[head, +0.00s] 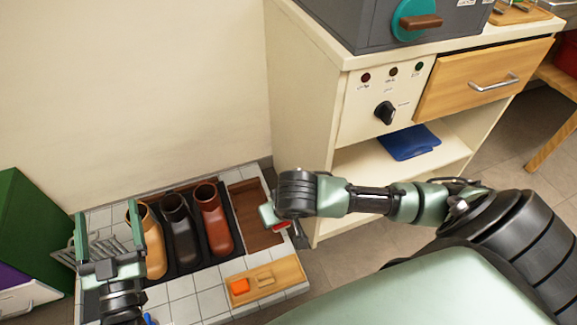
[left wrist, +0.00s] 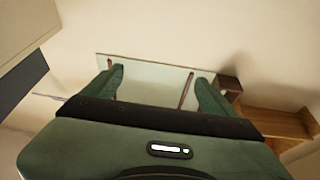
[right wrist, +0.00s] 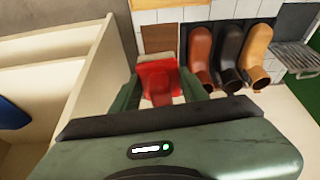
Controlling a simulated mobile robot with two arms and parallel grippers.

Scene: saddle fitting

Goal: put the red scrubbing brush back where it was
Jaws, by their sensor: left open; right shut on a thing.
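The red scrubbing brush (right wrist: 158,75) is between the fingers of my right gripper (right wrist: 160,92) in the right wrist view. In the head view only a small red part of the brush (head: 283,226) shows below my right gripper (head: 272,216), which is shut on it. The brush is near the right edge of a brown rectangular board (head: 250,205) on the tiled surface. Whether it touches anything below is hidden. My left gripper (head: 108,222) is open and empty at the left, in front of a grey slatted rack (head: 103,252).
Tan, black and red-brown boots (head: 212,220) stand in a row on a dark mat left of the board. A wooden tray (head: 290,270) with an orange block lies in front. A cream cabinet (head: 305,110) rises at the right. A green box (head: 35,225) stands far left.

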